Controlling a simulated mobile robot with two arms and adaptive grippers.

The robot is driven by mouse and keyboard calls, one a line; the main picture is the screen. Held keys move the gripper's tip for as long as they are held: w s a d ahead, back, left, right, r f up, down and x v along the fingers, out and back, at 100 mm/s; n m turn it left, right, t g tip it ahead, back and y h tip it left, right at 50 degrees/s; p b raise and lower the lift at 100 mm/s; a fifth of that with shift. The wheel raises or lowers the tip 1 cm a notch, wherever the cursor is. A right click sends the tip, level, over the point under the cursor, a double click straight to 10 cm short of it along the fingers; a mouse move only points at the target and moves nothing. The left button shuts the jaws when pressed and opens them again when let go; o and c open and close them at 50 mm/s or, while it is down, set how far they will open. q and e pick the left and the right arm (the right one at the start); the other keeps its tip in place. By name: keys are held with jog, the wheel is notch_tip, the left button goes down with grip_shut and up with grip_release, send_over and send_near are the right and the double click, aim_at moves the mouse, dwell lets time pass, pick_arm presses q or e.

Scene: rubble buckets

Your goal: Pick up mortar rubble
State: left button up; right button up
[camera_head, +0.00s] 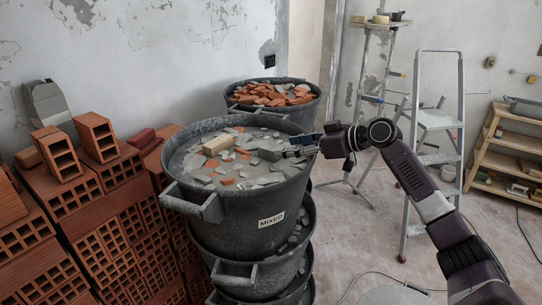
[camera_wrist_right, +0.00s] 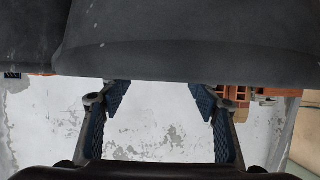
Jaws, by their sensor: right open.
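Grey mortar rubble (camera_head: 262,178) lies in the top black bucket (camera_head: 245,213), which is labelled MIXED. Flat grey pieces are mixed there with a few orange brick bits and a beige block (camera_head: 217,145). My right gripper (camera_head: 300,145) is at the right side of this bucket, near its rim, partly dark against the rubble. In the right wrist view my right gripper (camera_wrist_right: 160,95) has its two blue-padded fingers wide apart with nothing between them. A dark bucket surface (camera_wrist_right: 185,45) fills the top of that view and hides the rubble. My left gripper is not in view.
The MIXED bucket stands on a stack of buckets (camera_head: 240,275). Another bucket (camera_head: 314,108) holding orange rubble stands behind. Hollow red bricks (camera_head: 110,220) are piled at left. A stepladder (camera_head: 438,120) and wooden shelf (camera_head: 497,165) stand right. Some floor is open between.

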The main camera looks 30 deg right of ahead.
aim_at(273, 146)
jog(key=p+x, duration=0.1)
jog(key=x, duration=0.1)
jog(key=p+x, duration=0.1)
jog(key=x, duration=0.1)
jog(key=p+x, duration=0.1)
jog(key=x, duration=0.1)
jog(key=shift+w+a+r, duration=0.15)
jog(key=shift+w+r, duration=0.05)
jog(key=shift+r, duration=0.05)
jog(key=shift+w+f, duration=0.15)
jog(key=shift+f, duration=0.05)
jog(key=c, duration=1.4)
